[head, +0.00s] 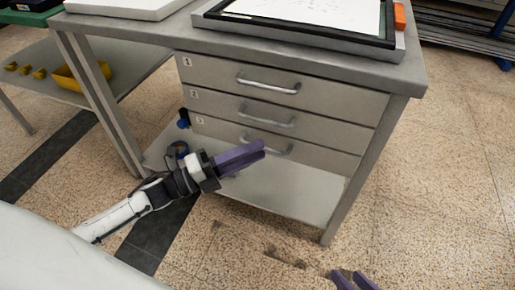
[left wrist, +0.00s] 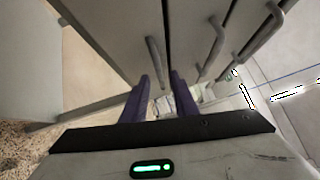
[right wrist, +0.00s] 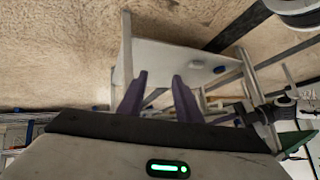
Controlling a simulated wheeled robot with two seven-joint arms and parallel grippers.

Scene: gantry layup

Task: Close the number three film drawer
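The number three film drawer (head: 320,157) is the lowest of three grey drawers under the bench. In the head view its front looks nearly in line with the others; I cannot tell whether it is slightly out. Its bar handle (head: 287,150) is partly hidden by my left gripper (head: 262,147). In the left wrist view that handle (left wrist: 155,62) lies just beyond the fingertips, and the purple fingers (left wrist: 160,82) are apart and empty. Contact cannot be told. My right gripper (head: 350,274) is open and empty at the bottom edge, low over the floor, away from the drawers.
Drawer one (head: 310,90) and drawer two (head: 325,127) look shut above. A lower shelf (head: 290,190) spans beneath, with a blue item (head: 183,123) at its left. The bench leg (head: 345,205) stands on the right. Front floor is clear.

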